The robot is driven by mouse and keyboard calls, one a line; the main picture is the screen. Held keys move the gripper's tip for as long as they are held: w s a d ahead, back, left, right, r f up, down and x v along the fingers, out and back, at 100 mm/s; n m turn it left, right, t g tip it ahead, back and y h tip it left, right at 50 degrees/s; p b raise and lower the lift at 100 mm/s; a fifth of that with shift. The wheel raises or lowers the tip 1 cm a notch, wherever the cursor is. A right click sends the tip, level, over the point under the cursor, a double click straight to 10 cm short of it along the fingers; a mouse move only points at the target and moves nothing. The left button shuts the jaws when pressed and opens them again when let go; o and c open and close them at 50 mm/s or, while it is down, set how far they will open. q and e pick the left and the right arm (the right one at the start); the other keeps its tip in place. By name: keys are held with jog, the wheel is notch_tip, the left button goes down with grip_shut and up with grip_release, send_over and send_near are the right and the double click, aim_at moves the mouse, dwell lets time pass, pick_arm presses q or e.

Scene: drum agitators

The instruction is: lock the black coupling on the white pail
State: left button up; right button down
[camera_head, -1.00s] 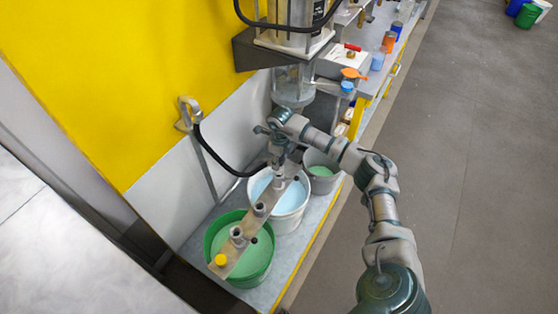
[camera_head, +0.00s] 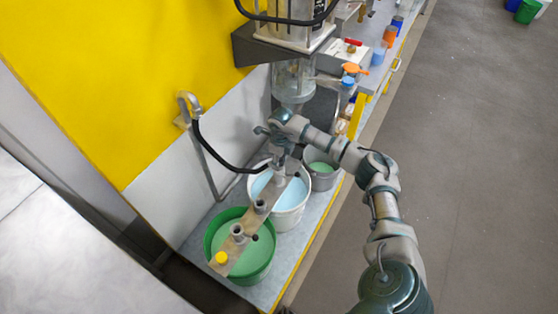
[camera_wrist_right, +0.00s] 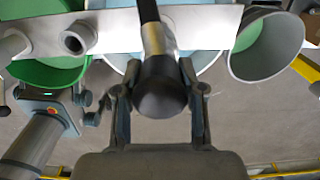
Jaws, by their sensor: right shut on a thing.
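The white pail (camera_head: 287,218) stands behind the green pail and holds light blue liquid. A flat metal bar (camera_head: 248,222) with several fittings lies across the white and green pails. My right gripper (camera_head: 280,162) is over the white pail, at the far end of the bar. In the right wrist view, its two fingers (camera_wrist_right: 160,95) are shut on the black coupling (camera_wrist_right: 160,90), one on each side. A pale metal tube and a black shaft or hose line up with the coupling. The gripper hides the coupling in the head view, and I cannot tell whether it is locked.
The green pail (camera_head: 254,265) stands at the front and a grey pail (camera_head: 322,172) behind. A black hose (camera_head: 222,158) runs from a wall pipe (camera_head: 186,107) toward the white pail. A clear cylinder (camera_head: 294,80) hangs above.

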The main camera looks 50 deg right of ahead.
jog(key=shift+f, duration=0.3)
dwell(0.4)
jog(key=c, duration=0.6)
grip_release()
